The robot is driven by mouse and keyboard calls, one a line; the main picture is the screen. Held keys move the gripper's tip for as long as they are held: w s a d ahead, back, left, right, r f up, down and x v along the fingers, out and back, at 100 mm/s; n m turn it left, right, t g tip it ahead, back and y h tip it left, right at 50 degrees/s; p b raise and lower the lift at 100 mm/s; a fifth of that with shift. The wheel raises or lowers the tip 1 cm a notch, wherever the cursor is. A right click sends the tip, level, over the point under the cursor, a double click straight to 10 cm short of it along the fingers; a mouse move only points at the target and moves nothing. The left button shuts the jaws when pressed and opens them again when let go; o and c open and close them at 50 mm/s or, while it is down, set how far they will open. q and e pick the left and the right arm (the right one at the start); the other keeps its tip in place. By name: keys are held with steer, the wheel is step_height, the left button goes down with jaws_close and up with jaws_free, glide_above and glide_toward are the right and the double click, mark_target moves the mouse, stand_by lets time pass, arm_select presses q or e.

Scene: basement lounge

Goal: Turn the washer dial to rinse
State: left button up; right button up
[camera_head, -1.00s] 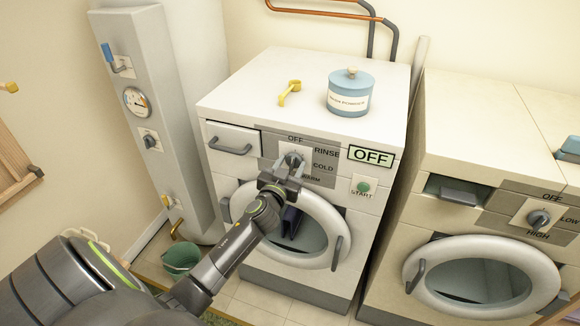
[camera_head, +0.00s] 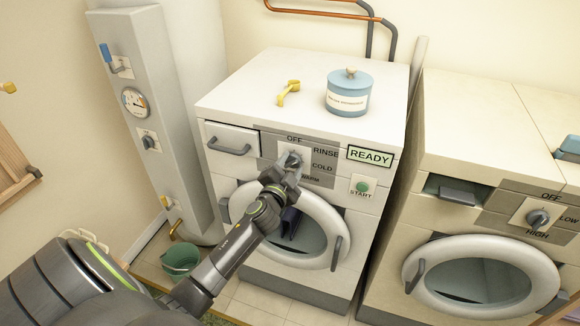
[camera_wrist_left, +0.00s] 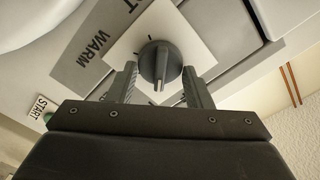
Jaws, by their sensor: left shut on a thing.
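The washer dial (camera_head: 292,159), a grey knob on a pale square plate, sits on the front panel of the left washer (camera_head: 230,98). OFF, RINSE, COLD and WARM are printed around it. My left gripper (camera_head: 287,168) is at the dial, shut on it. In the left wrist view the dial (camera_wrist_left: 160,62) lies between the two fingers of my left gripper (camera_wrist_left: 162,84). Its light pointer mark faces down that picture, away from WARM; the gripper hides the label there. The washer display (camera_head: 369,157) reads READY. My right gripper is not in view.
A green START button (camera_head: 362,187) is right of the dial. A blue lidded jar (camera_head: 348,97) and a yellow scoop (camera_head: 288,92) stand on the washer. A second machine (camera_head: 480,130) stands to the right, a grey cabinet (camera_head: 150,90) to the left, with a green bucket (camera_head: 180,260) below.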

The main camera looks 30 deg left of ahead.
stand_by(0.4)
arm_select(q)
steer(key=o, duration=1)
steer(key=shift+c, duration=0.2)
steer(key=shift+s, duration=0.15)
steer(key=b+v, duration=0.2)
steer(key=v, duration=1.5)
steer(key=shift+d, duration=0.2)
